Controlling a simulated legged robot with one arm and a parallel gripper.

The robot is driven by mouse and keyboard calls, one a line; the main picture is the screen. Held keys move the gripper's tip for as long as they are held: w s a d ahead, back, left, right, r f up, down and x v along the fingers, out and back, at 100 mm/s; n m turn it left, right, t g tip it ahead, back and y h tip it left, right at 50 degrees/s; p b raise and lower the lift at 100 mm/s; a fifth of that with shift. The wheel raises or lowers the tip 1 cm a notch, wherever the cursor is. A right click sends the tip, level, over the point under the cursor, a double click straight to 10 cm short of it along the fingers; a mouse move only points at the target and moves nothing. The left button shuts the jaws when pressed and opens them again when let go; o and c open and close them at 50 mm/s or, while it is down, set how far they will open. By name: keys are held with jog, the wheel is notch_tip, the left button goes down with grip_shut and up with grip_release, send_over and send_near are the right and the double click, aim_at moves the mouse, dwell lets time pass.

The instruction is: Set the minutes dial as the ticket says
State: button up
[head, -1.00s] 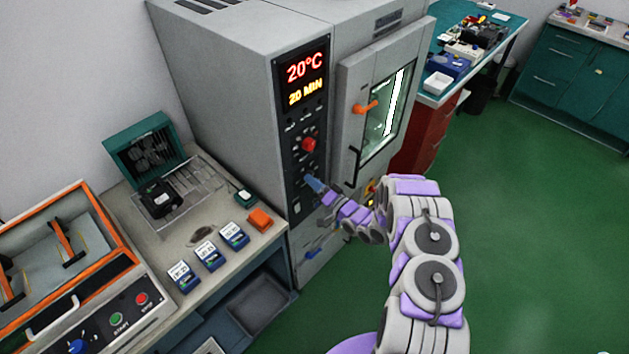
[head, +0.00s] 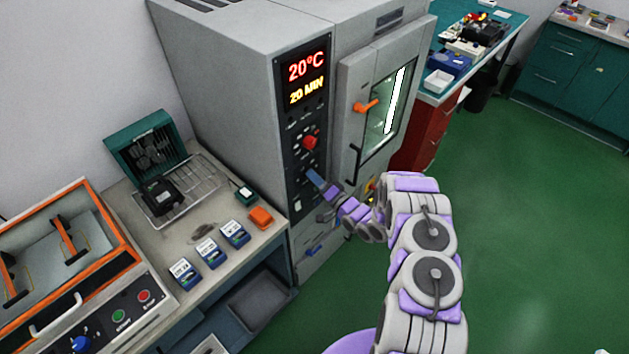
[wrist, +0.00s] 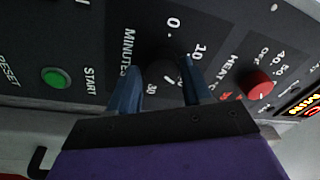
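The minutes dial (wrist: 163,66) is a dark knob on the black control panel (wrist: 90,30), with 0, 10 and 30 printed around it in the wrist view. My gripper (wrist: 160,82) has its two blue fingers apart, one on each side of the dial. I see no clear contact, and the dial's pointer is hidden. In the head view my gripper (head: 315,178) is at the panel below the red heat knob (head: 310,143), and it covers the dial. The display (head: 306,79) reads 20°C and 20 MIN. No readable ticket shows.
The bench on the left holds several blue labelled boxes (head: 211,253) and an orange block (head: 261,217).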

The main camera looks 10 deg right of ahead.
jog(key=o, duration=0.3)
jog(key=shift+s, duration=0.1)
jog(key=shift+f, duration=0.1)
jog(key=v, duration=1.7)
jog(key=shift+s+d+f, duration=0.1)
jog(key=shift+s+d, duration=0.05)
